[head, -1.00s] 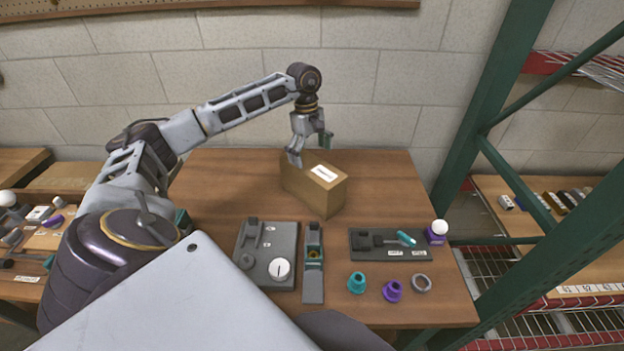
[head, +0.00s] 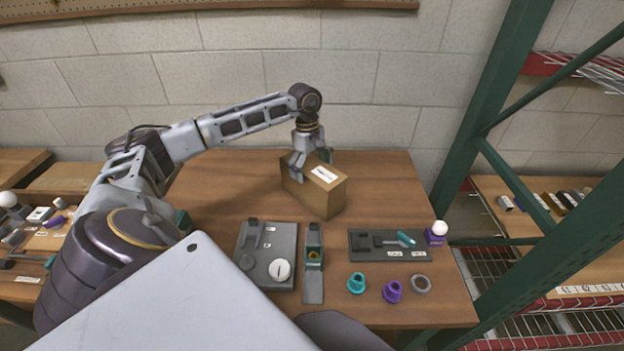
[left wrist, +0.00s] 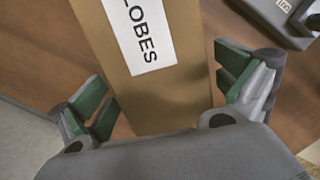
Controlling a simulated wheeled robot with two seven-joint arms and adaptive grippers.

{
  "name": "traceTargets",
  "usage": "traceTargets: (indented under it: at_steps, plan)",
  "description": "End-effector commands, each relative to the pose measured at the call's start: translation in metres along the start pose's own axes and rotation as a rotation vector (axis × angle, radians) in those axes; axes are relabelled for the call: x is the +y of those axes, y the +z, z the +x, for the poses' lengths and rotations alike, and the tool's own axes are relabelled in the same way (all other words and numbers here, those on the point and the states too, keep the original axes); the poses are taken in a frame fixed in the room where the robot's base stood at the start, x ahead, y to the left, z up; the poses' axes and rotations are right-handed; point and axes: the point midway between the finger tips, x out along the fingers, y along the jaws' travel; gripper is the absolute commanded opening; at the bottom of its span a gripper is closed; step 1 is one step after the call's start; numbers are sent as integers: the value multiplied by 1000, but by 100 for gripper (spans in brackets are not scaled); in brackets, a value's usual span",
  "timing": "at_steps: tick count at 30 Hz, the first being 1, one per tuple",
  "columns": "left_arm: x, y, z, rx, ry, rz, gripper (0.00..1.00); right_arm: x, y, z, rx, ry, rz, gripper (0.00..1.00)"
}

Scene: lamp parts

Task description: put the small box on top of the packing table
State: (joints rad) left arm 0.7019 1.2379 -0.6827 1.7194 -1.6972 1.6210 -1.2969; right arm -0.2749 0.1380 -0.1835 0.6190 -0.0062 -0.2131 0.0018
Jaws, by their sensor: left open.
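The small box (head: 315,188) is a brown carton with a white label on top. It sits on the wooden table (head: 230,180), towards the back. My left gripper (head: 312,165) is over the far left end of the box, pointing down and open. In the left wrist view, the box (left wrist: 175,100) lies between the gripper's green-padded fingers (left wrist: 162,95), with its label partly reading "LOBES". A gap shows on the left side of the box; I cannot tell whether the right finger touches it. My right gripper is not in view.
A grey panel with a white dial (head: 268,255), a narrow grey fixture (head: 313,262) and a dark tray (head: 390,245) stand in front of the box. Teal (head: 356,283) and purple (head: 393,291) parts and a grey ring (head: 421,284) lie nearby. A green rack post (head: 490,115) rises at right.

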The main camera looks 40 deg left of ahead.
Motion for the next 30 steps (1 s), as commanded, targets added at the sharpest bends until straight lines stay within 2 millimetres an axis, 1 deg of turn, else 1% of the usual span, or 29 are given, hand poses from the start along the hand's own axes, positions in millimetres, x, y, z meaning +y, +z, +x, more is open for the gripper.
traceTargets:
  at_steps: [3, 8, 18, 23, 30]
  plan:
    - [-1, 0, 13, -1, -1, -1, 100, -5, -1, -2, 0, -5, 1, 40]
    - [-1, 0, 24, 0, 0, -1, 100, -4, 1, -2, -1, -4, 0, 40]
    - [-1, 0, 26, 0, 1, -1, 100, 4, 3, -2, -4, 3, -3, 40]
    - [-1, 0, 26, 0, 1, -1, 100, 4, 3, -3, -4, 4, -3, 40]
    - [-1, 0, 26, 0, 0, -1, 69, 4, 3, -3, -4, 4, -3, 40]
